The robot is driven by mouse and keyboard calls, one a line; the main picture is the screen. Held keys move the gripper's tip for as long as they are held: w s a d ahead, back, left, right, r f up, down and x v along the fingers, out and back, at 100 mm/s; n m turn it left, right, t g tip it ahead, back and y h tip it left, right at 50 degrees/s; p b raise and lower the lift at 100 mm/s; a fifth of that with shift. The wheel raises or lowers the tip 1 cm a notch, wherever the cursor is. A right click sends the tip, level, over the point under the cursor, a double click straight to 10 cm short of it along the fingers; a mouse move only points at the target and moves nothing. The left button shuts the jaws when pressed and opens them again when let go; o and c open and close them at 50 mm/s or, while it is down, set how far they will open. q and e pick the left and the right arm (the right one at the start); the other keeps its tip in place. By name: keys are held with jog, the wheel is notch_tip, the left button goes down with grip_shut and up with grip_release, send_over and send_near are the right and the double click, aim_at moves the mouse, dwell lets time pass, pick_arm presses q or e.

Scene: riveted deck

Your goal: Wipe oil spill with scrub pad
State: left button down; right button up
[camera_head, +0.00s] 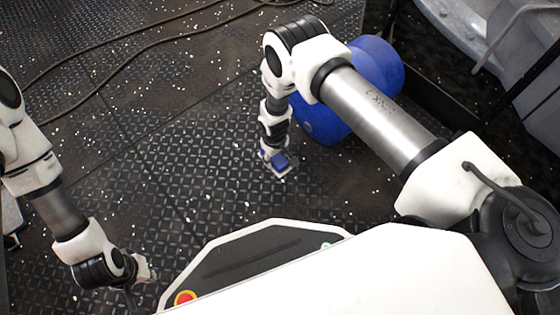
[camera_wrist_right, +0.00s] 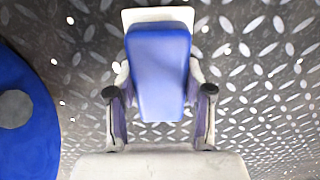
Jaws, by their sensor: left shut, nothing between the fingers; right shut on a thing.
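The scrub pad has a blue top (camera_wrist_right: 160,72) and a pale base edge (camera_wrist_right: 158,14) in the right wrist view. It also shows as a small blue and pale block in the head view (camera_head: 283,164). My right gripper (camera_wrist_right: 160,112) is shut on the pad, with a finger on each side. In the head view the right gripper (camera_head: 270,155) points down close to the deck; I cannot tell whether the pad touches it. My left gripper (camera_head: 146,270) is shut and empty at the lower left, small and partly hidden. I cannot clearly make out the oil spill.
A blue barrel (camera_head: 372,68) lies behind my right arm and shows at the left of the wrist view (camera_wrist_right: 40,115). Dark cables (camera_head: 130,38) run across the deck at the upper left. Grey machinery (camera_head: 470,25) stands at the upper right. The deck left of the pad is clear.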

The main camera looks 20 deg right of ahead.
jog(key=shift+w+a+f, duration=0.1)
jog(key=shift+w+f, duration=0.05)
jog(key=shift+w, duration=0.2)
jog(key=shift+r+p, duration=0.35)
jog(key=shift+p, duration=0.05)
notch_tip(320, 180, up, 5)
jog(key=p, duration=0.4)
jog(key=shift+s+r+p, duration=0.1)
jog(key=shift+p, duration=0.25)
notch_tip(320, 180, up, 3)
jog(key=p, duration=0.3)
jog(key=shift+r, duration=0.15)
